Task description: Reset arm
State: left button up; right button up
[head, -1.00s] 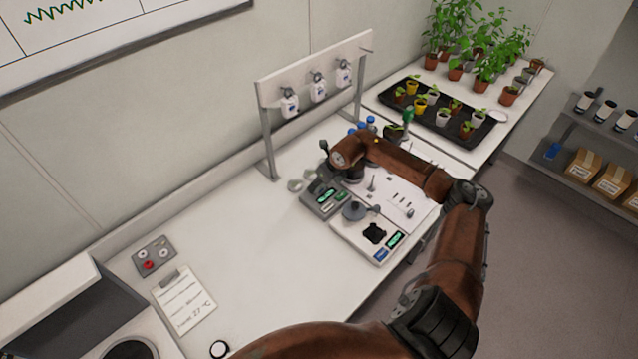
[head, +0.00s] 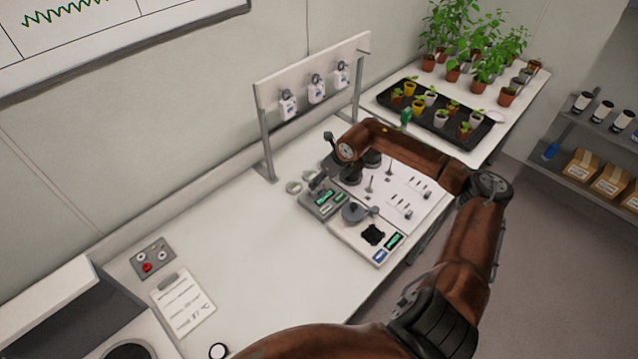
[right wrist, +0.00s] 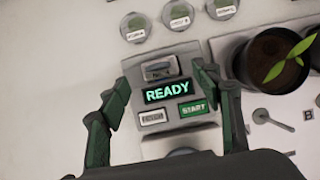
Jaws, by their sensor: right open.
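My right arm (head: 420,150) reaches in from the lower right of the head view and bends over the bench. Its gripper (right wrist: 163,85) shows in the right wrist view, with green-and-dark fingers spread wide and nothing between them in hold. The fingers appear on either side of a grey device (right wrist: 160,70) with a lit READY screen and a green START button. I cannot tell the height above it. In the head view this device (head: 322,203) stands left of a white balance-like unit (head: 368,240). My left gripper is not in view.
A dark pot with a seedling (right wrist: 275,60) stands close right of the gripper. Round labelled lids (right wrist: 135,27) lie beyond the device. A rack with white bottles (head: 315,75) stands behind. A black plant tray (head: 455,135) is on the far table. The bench's left-middle is clear.

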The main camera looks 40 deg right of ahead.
jog(key=v, duration=0.5)
jog(key=shift+s+r, duration=0.15)
jog(key=shift+r, duration=0.15)
